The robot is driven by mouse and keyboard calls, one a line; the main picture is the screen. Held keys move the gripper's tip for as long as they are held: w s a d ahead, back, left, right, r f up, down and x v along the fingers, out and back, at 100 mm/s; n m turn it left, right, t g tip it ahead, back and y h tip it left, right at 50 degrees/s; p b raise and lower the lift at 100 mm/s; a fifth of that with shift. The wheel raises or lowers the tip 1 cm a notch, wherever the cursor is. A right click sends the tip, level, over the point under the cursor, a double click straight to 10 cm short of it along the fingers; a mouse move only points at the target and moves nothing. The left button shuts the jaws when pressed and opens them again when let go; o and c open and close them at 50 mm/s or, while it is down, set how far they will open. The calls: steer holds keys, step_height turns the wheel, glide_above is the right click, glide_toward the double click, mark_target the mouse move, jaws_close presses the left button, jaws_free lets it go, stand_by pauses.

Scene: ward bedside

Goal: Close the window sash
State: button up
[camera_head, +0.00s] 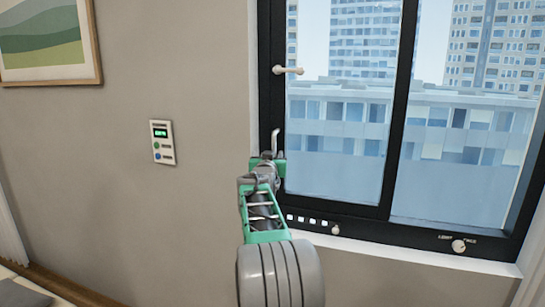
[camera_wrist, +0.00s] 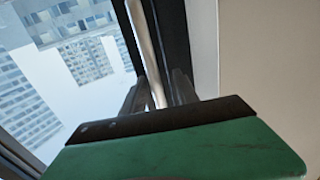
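The window sash (camera_head: 401,120) is a black-framed glass pane in the left part of the window. Its glass also fills the left of the wrist view (camera_wrist: 75,60). A slim silver upright pull bar (camera_head: 276,140) stands at the sash's left side, its lower part hidden by my gripper. My gripper (camera_head: 268,163) is at this bar, near the sash's lower left. In the wrist view the bar (camera_wrist: 144,30) runs down between my two dark fingers (camera_wrist: 158,88). I cannot tell whether both fingers press on it. I cannot tell whether the right part is open or glazed.
Knobs (camera_head: 459,246) (camera_head: 336,229) sit along the lower frame above the white sill (camera_head: 420,258). A wall panel (camera_head: 162,142) and a framed picture (camera_head: 45,40) are to the left. The wall between is bare.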

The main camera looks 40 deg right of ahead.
steer(key=b+v, duration=0.1)
steer(key=v, duration=0.6)
steer(key=shift+s+a, duration=0.2)
steer(key=shift+a, duration=0.1)
